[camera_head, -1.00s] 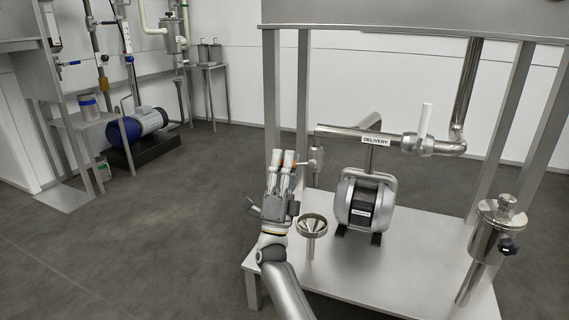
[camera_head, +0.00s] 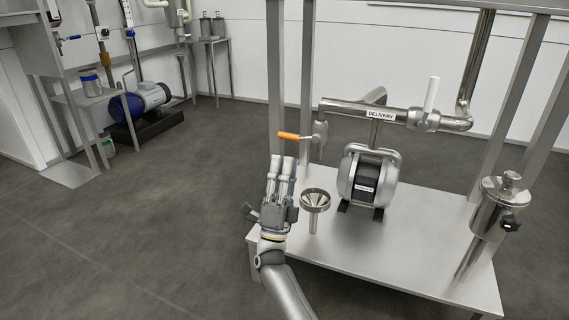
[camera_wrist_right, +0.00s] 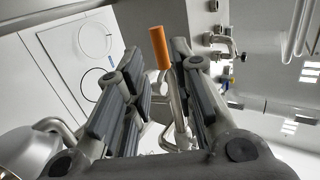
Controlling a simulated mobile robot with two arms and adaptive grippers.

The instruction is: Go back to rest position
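My right gripper (camera_head: 282,160) points away from me, in front of the metal stand's left side. In the right wrist view its two dark padded fingers stand apart with nothing held between them. An orange-handled valve lever (camera_head: 289,136) lies just beyond the fingertips, on the pipe at the stand. The handle also shows in the right wrist view (camera_wrist_right: 159,47), in line with the gap between the fingers and apart from them. My left gripper is not in view.
A steel funnel (camera_head: 315,201) stands close to the right of my right gripper. A pump (camera_head: 368,180) and a steel canister (camera_head: 497,215) are on the metal platform (camera_head: 400,245). A blue motor (camera_head: 140,101) stands at the back left. The floor (camera_head: 150,220) to the left is clear.

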